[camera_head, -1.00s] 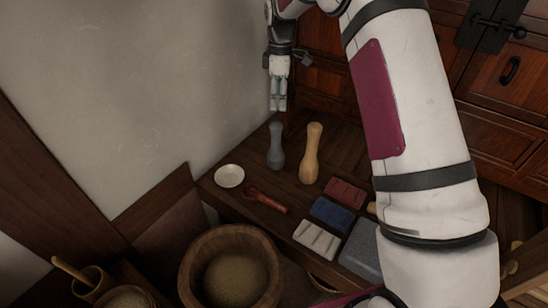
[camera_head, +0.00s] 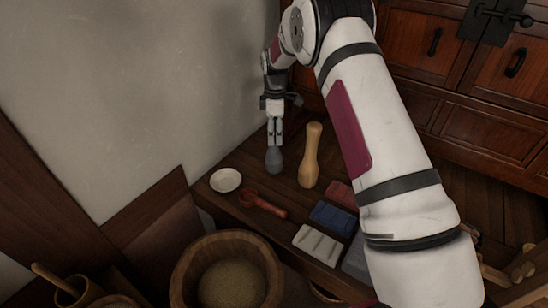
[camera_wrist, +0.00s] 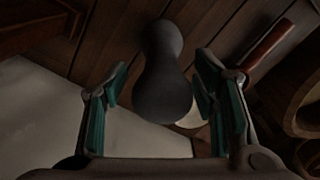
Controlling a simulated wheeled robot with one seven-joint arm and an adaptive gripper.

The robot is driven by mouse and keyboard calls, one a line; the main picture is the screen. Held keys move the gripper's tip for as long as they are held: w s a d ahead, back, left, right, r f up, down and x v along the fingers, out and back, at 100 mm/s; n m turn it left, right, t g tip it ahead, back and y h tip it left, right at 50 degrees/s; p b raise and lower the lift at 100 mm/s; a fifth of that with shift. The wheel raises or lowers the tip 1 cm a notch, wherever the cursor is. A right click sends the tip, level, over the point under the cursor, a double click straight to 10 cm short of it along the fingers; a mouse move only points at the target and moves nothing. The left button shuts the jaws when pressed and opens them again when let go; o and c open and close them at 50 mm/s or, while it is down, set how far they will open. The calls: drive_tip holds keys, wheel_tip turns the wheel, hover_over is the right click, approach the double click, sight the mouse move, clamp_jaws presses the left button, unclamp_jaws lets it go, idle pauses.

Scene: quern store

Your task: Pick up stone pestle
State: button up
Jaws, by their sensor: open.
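The stone pestle (camera_head: 274,160) is dark grey and stands upright on the wooden bench top, near the wall. In the head view only its lower, rounded end shows; my gripper (camera_head: 274,137) covers its upper part. In the wrist view the stone pestle (camera_wrist: 163,75) shows between the two fingers of my gripper (camera_wrist: 162,93), its wider rounded end nearest. The fingers have teal pads and stand apart on either side of it, with gaps visible on both sides.
A pale wooden pestle (camera_head: 310,156) stands close on the right. A small white dish (camera_head: 225,180), a red-brown spoon-like tool (camera_head: 262,205) and several coloured blocks (camera_head: 333,217) lie nearer. A wooden tub (camera_head: 187,290) stands in front. The wall (camera_head: 150,90) is close on the left.

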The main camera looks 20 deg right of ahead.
sight(274, 149)
wheel_tip(274, 149, down, 5)
drive_tip(key=shift+a+b, duration=0.15)
drive_tip(key=shift+b, duration=1)
drive_tip(key=shift+r, duration=0.1)
drive_tip(key=c, duration=1.3)
drive_tip(key=shift+r, duration=0.1)
clamp_jaws()
